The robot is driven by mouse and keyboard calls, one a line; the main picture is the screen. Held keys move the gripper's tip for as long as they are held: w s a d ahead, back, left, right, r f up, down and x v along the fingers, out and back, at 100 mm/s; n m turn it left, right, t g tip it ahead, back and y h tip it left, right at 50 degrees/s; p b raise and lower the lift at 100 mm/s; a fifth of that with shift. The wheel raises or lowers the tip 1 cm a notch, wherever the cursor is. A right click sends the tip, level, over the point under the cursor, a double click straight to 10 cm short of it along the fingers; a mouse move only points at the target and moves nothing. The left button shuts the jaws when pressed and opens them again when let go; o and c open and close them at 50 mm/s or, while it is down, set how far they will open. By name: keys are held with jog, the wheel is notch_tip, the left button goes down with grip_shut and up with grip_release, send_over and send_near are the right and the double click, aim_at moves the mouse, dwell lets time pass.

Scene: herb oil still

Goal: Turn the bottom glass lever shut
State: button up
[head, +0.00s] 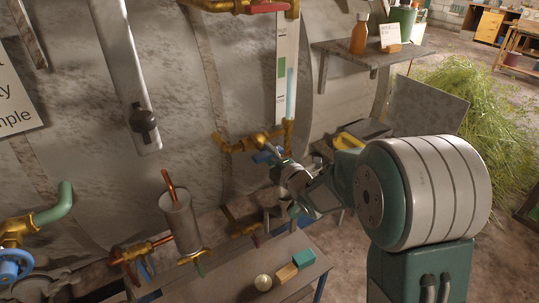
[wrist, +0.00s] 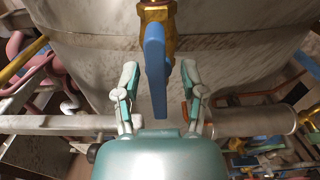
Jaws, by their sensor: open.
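The bottom glass lever (head: 266,156) is blue and sits on a brass valve (head: 248,142) at the foot of the sight glass (head: 290,85). In the wrist view the blue lever (wrist: 155,65) extends from its brass fitting (wrist: 157,14) toward my palm. My gripper (head: 284,178) is close to the lever in the head view and partly covers the area beside it. In the wrist view my gripper (wrist: 160,78) is open, one finger on each side of the lever. Gaps show between the lever and both fingers, so nothing is gripped.
A red lever (head: 262,8) is on the upper brass valve. A shelf (head: 385,52) with an orange bottle (head: 359,35) is to the right. Below, a small table (head: 312,268) holds a teal block (head: 304,258). A copper-topped cylinder (head: 181,222) stands left of my gripper.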

jog(key=shift+a, duration=0.25)
jog(key=shift+c, duration=0.4)
jog(key=shift+d, duration=0.1)
grip_shut()
jog(key=shift+f+m, duration=0.1)
jog(key=shift+m, duration=0.3)
jog(key=m, duration=0.3)
jog(key=shift+d+m, duration=0.1)
jog(key=shift+m, duration=0.3)
jog(key=m, duration=0.4)
jog(key=shift+f+m, duration=0.15)
jog(key=shift+m, duration=0.15)
jog(key=m, duration=0.4)
jog(key=shift+m, duration=2.5)
